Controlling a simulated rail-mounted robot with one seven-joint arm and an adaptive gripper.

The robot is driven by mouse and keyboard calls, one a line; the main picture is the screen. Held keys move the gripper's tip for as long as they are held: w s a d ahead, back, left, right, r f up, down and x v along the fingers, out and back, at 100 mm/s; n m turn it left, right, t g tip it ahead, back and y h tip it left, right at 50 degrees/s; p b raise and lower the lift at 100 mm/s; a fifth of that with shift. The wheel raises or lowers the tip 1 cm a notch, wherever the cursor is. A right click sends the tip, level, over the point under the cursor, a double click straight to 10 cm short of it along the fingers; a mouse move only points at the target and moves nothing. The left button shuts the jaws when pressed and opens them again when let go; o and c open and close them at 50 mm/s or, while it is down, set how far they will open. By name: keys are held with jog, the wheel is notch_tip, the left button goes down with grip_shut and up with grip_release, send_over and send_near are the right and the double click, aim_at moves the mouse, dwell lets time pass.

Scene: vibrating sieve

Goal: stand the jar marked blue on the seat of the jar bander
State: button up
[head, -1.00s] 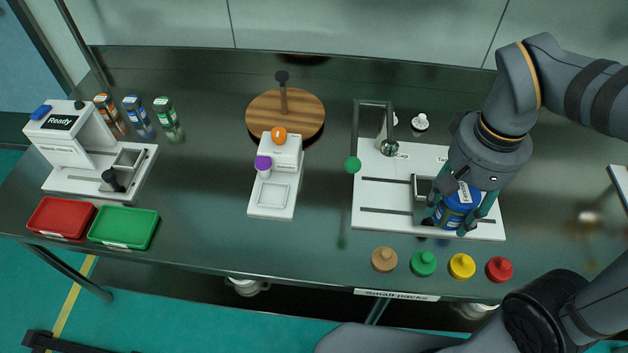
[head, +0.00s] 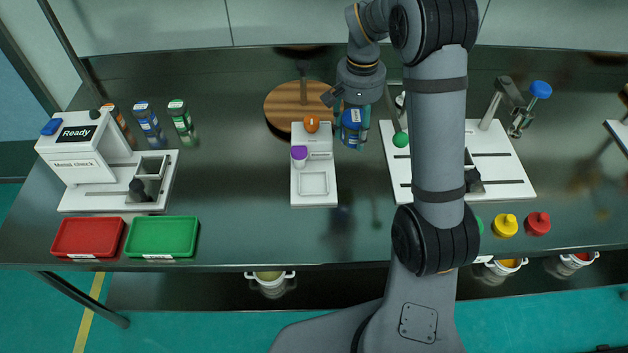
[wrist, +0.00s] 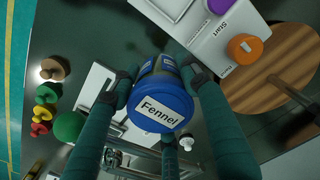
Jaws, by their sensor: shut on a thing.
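My gripper (head: 351,128) is shut on a jar with a blue lid and blue band (head: 353,117), above the bench between the small white middle device and the right white device. In the wrist view the jar's lid reads "Fennel" (wrist: 160,107), with a finger on either side. The right white device (head: 510,168) has a green-ball lever and a blue-knobbed clamp. No label shows which device is the jar bander.
A round wooden stand (head: 290,103) is behind the middle device. Orange, blue (head: 148,122) and green marked jars stand at left behind the "Ready" machine (head: 85,150). Red (head: 88,237) and green trays (head: 162,237) are in front. Yellow (head: 506,225) and red knobs stand front right.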

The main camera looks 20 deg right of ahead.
send_over(313, 184)
notch_tip(313, 184, down, 6)
jog(key=shift+d+f, duration=0.1)
jog(key=shift+f, duration=0.05)
jog(key=shift+s+f, duration=0.1)
jog(key=shift+f, duration=1.9)
jog(key=shift+f, duration=0.1)
jog(key=shift+f, duration=0.15)
jog(key=o, duration=1.2)
notch_tip(313, 184, up, 12)
jog(key=shift+r+p, duration=0.25)
jog(key=shift+p, duration=0.05)
